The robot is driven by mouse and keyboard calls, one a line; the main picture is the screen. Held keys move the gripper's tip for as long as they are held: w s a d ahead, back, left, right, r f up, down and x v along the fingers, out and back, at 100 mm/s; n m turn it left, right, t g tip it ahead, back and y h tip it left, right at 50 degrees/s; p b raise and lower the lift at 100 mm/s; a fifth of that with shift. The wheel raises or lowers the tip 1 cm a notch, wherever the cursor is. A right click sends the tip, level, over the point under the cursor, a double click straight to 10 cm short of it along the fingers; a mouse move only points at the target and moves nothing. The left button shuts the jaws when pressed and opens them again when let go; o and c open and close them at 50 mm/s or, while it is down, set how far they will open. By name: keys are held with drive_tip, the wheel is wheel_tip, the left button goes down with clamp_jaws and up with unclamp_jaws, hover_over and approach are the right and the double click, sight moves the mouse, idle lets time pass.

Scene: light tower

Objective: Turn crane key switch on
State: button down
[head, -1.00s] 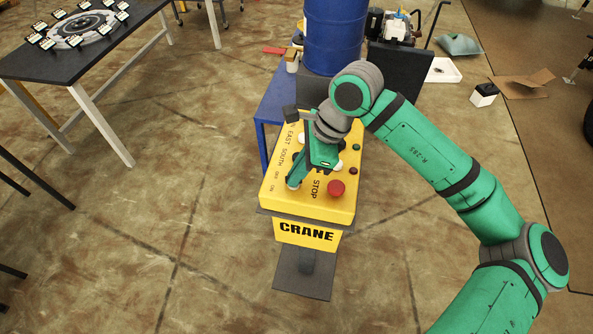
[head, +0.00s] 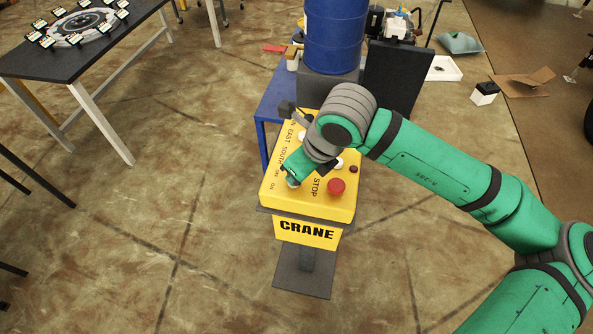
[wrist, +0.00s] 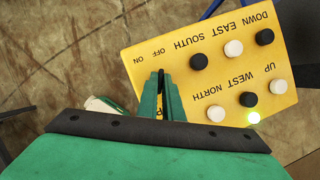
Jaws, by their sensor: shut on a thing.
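The yellow crane control box (head: 318,208) stands on a dark pedestal, with CRANE on its front. It fills the right of the wrist view (wrist: 180,40). My gripper (head: 293,177) reaches down onto the panel's left part, beside the OFF and ON labels. In the wrist view my gripper's fingers (wrist: 161,88) are close together at those labels, shut on the key switch, which they mostly hide. I cannot make out which label the key points to.
A red stop button (head: 336,187) and several black and white buttons, such as a white one (wrist: 233,48), are on the panel. A blue barrel (head: 334,38) and blue table (head: 272,102) stand behind. A dark table (head: 85,55) is far left. Floor left of the box is clear.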

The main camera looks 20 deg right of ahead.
idle(0.5)
drive_tip(key=c, duration=1.9)
unclamp_jaws()
drive_tip(key=shift+r, duration=0.1)
drive_tip(key=v, duration=1)
drive_tip(key=shift+s+r, duration=0.2)
drive_tip(key=shift+r, duration=0.1)
